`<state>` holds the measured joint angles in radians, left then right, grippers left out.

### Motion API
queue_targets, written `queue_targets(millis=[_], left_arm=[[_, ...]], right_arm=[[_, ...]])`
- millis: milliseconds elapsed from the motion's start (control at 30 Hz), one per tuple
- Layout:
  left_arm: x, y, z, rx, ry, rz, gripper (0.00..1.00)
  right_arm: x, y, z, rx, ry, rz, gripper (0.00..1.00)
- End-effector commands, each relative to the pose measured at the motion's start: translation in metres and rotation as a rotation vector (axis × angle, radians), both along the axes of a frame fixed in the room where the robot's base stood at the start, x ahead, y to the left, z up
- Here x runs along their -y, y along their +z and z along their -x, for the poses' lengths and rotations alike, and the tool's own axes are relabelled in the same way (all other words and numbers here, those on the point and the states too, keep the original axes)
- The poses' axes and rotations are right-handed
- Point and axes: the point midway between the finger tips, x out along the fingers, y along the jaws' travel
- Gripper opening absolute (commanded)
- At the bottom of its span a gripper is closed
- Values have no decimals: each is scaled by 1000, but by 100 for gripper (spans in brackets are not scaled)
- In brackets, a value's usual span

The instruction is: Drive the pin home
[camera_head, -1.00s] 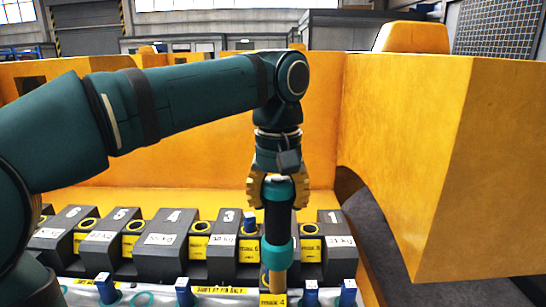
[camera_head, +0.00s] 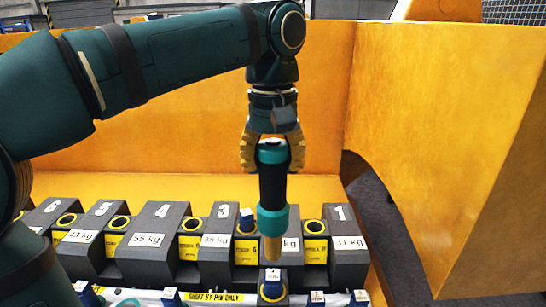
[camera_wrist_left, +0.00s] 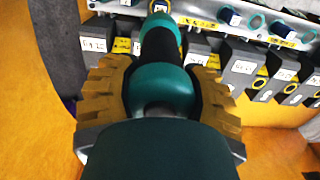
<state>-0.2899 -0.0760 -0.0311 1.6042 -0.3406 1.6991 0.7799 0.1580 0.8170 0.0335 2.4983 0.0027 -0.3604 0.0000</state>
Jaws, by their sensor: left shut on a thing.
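My left gripper (camera_head: 272,150) has its yellow fingers shut around a black and teal hand tool (camera_head: 272,190), which hangs upright with a tan tip. In the left wrist view the tool (camera_wrist_left: 160,85) points away between the fingers. Below the tip in the head view is a blue pin (camera_head: 272,286) with a pale top, in a yellow-marked spot of the front rail; tip and pin look apart. Another blue pin (camera_head: 247,217) stands in a yellow collar between castings 3 and 2. My right gripper is not in view.
Dark numbered castings (camera_head: 155,235) with weight labels stand in a row, with yellow collars between them. More blue pins (camera_head: 170,296) line the pale front rail (camera_head: 130,297). Yellow walls (camera_head: 440,140) rise behind and at the right.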

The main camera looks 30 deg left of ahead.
Motion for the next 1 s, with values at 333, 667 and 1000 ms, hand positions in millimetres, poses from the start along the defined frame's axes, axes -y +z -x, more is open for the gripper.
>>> queue_targets(millis=[333, 667, 1000], left_arm=[[0, 1, 1, 1, 3, 0, 5], [0, -41, 1, 0, 2, 0, 5], [0, -55, 0, 3, 2, 1, 5]], right_arm=[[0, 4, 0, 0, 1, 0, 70], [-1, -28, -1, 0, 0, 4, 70], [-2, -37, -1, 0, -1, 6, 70]])
